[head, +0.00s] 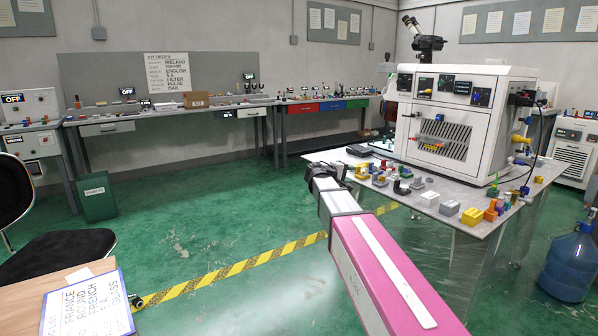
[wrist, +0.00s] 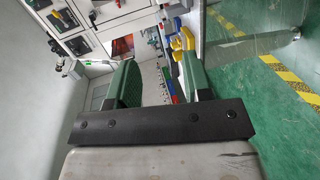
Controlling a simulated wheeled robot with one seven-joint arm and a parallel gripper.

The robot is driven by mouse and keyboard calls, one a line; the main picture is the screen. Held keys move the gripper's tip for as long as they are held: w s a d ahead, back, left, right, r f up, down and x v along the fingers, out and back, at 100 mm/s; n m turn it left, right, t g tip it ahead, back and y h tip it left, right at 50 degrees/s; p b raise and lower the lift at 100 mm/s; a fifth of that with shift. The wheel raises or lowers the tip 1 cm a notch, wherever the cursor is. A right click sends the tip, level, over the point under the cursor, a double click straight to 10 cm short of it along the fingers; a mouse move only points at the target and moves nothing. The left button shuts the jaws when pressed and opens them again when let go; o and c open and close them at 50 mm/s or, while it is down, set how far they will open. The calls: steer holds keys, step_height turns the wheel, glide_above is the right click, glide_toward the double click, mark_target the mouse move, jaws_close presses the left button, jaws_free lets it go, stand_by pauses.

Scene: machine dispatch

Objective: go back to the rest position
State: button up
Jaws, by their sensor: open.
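My gripper (wrist: 158,82) shows in the wrist view with two green fingers standing apart and nothing between them. In the head view my pink and grey arm reaches forward from the lower right, and its end is at the left edge of the table (head: 467,226) that bears the white machine (head: 446,143). The fingers are too small to make out in the head view. In the wrist view, the machine's front panel and yellow and blue pieces show beyond the fingers, turned on their side.
Several small coloured parts lie along the table's front, among them a grey and yellow block (head: 472,216). A blue water bottle (head: 568,264) stands at the right. A black chair (head: 58,252) and a clipboard (head: 88,306) are at the left.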

steer(key=s+d+f+m+g+y, duration=0.1)
steer(key=s+d+f+g+y, duration=0.2)
steer(key=s+f, duration=0.7)
steer(key=s+a+f+m+g+y, duration=0.2)
steer(key=s+f+y, duration=0.3)
steer(key=s+f, duration=0.6)
steer(key=s+a+f+m+g+y, duration=0.2)
steer(key=s+f+y, duration=0.3)
steer(key=s+f, duration=0.5)
steer(key=shift+s+f+m+g, duration=0.4)
steer(key=shift+m+g, duration=0.1)
steer(key=shift+g, duration=0.1)
